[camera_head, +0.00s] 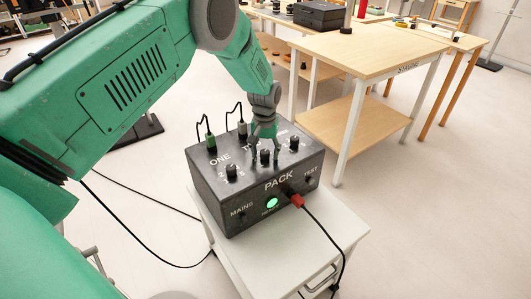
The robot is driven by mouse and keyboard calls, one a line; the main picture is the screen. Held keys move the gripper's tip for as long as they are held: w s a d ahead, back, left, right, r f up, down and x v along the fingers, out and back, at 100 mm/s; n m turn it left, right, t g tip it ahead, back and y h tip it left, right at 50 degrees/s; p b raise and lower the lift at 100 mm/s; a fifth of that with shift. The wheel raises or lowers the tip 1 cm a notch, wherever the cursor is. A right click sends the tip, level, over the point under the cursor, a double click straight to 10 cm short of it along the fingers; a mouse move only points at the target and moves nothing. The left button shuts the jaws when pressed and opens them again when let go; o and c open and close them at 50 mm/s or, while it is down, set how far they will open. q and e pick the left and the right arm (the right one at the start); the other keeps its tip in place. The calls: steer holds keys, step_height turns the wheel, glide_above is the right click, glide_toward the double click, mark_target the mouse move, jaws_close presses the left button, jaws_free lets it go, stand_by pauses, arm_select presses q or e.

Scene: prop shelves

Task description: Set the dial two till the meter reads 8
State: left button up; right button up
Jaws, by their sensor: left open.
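A black box marked PACK (215,188) stands on a white cabinet in the camera_head view. Its top carries three black dials in a row: the left dial (231,171) by the label ONE, the middle dial (265,156), and the right dial (294,143). The label by the middle dial is partly hidden by my gripper. My left gripper (264,148) is open and points down at the middle dial, its fingers close around or beside it; contact cannot be told. No meter reading is legible. My right gripper is not in view.
A green plug (211,142) and a grey plug (242,130) with black leads stand at the box's back. The white cabinet (338,236) has free top at right. A wooden table (370,50) stands behind.

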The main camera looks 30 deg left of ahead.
mark_target(265, 151)
arm_select(q)
step_height(265, 151, up, 12)
steer(key=shift+f, duration=0.15)
stand_by(0.7)
